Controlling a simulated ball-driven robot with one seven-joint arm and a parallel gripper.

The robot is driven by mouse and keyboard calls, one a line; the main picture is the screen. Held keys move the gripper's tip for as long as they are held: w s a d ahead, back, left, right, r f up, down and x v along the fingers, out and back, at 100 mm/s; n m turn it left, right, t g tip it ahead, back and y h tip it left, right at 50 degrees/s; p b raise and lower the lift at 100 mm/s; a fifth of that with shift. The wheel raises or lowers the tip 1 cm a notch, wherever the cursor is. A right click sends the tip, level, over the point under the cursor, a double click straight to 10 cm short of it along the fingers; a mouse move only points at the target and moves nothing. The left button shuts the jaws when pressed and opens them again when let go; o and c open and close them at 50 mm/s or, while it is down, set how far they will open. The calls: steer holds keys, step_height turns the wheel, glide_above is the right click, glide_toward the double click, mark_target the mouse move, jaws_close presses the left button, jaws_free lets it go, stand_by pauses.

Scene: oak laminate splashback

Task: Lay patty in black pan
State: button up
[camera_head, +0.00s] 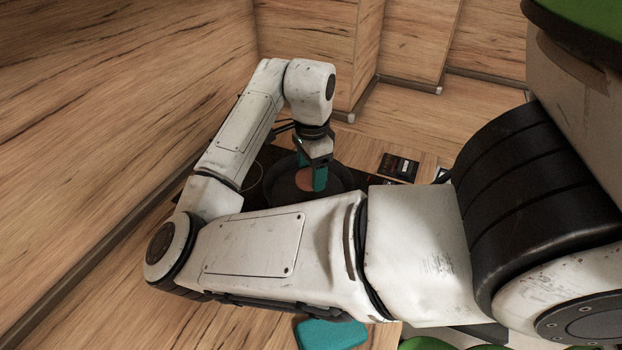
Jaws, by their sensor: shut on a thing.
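The black pan (281,184) is round and dark and sits on the counter beyond my forearm. Its near side is partly hidden by my arm. The patty (304,180) is a small reddish-brown disc, seen within the pan's outline. My gripper (312,172) has teal fingertips, points down over the pan and is shut on the patty. Part of the patty is hidden behind the near finger. I cannot tell whether the patty touches the pan's floor.
A dark flat item with a label (399,166) lies right of the pan. A teal object (331,333) lies at the front edge, partly behind my arm. The wooden wall (120,110) rises close on the left. Bare counter shows at the back right.

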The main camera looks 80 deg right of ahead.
mark_target(311, 174)
steer(key=shift+d+f, duration=0.1)
steer(key=shift+f, duration=1.6)
steer(key=shift+f, duration=0.15)
steer(key=o, duration=1.1)
steer(key=shift+c, duration=0.2)
step_height(311, 174, up, 12)
steer(key=shift+r, duration=0.15)
